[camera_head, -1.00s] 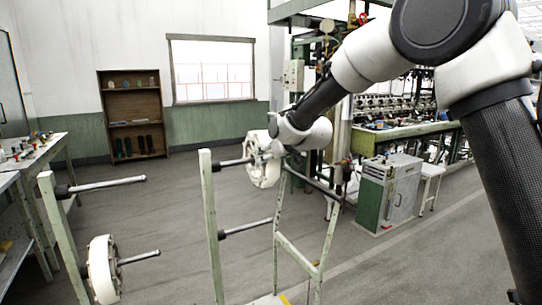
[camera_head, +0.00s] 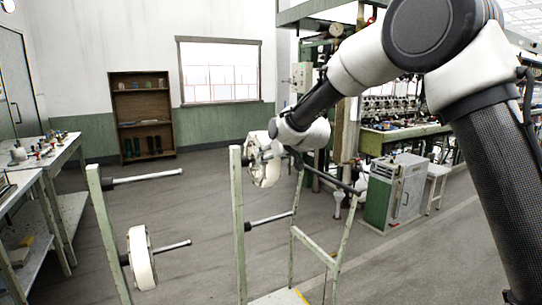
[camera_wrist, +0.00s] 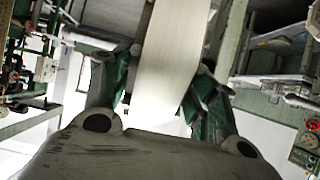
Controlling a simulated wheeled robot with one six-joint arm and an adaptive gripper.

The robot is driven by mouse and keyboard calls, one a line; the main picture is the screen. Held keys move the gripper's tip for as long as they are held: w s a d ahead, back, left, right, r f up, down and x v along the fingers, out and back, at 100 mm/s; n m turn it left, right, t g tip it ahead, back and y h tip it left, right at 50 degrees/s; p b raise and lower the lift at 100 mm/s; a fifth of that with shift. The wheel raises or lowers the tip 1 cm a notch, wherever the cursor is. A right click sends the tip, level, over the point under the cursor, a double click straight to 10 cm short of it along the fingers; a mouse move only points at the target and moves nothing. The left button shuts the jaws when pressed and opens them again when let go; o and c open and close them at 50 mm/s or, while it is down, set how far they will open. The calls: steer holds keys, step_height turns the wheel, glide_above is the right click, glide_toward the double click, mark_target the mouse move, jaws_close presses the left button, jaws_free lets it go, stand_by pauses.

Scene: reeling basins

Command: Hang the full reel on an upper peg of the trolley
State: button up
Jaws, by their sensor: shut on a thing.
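My gripper (camera_head: 284,146) is shut on the full reel (camera_head: 264,172), a white wheel held upright beside the trolley's right post (camera_head: 239,230). In the wrist view the reel's pale rim (camera_wrist: 172,60) stands between the two fingers (camera_wrist: 160,98). The upper peg on the right post is mostly hidden behind the reel; I cannot tell whether its tip is inside the reel's hub. The upper left peg (camera_head: 146,178) is bare. Another white reel (camera_head: 142,258) hangs on the lower left peg (camera_head: 174,246). The lower right peg (camera_head: 270,220) is bare.
A pale green trolley frame (camera_head: 332,262) stands close under my forearm. A grey-green cabinet (camera_head: 394,190) and the reeling machine (camera_head: 405,135) are at the right. A worktable (camera_head: 40,160) is at the left and a brown shelf (camera_head: 142,115) at the back. Floor between them is clear.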

steer(key=shift+a, duration=0.1)
steer(key=shift+s+a, duration=0.35)
steer(key=shift+a, duration=0.15)
steer(key=shift+f, duration=0.2)
stand_by(0.6)
steer(key=o, duration=1.2)
steer(key=shift+s+d, duration=0.1)
steer(key=shift+c, duration=0.2)
